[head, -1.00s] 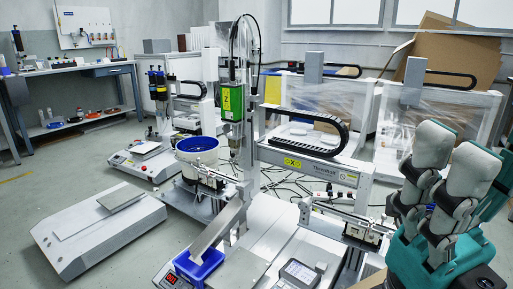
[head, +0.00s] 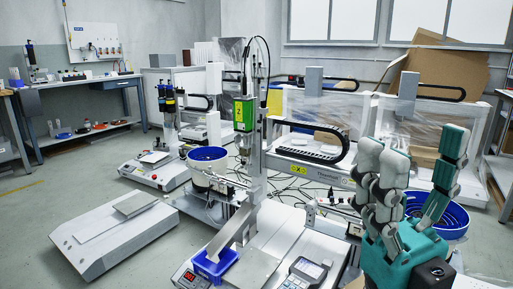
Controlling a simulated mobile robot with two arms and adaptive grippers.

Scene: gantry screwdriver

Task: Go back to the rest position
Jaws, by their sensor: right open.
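My right gripper (head: 418,148) shows at the right of the head view, with its fingers pointing up. Two grey-padded fingers stand on the left and a teal-backed finger stands apart on the right. It is open, with nothing visible between the fingers. It is in front of the right part of the gantry screwdriver machine (head: 245,115). My left gripper is not in view.
A blue-rimmed bowl (head: 455,222) stands close behind my right gripper; another bowl (head: 207,154) stands left of the gantry. A blue bin (head: 214,266) and a keypad device (head: 307,270) are in front. Plastic-wrapped machines (head: 325,110) stand behind.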

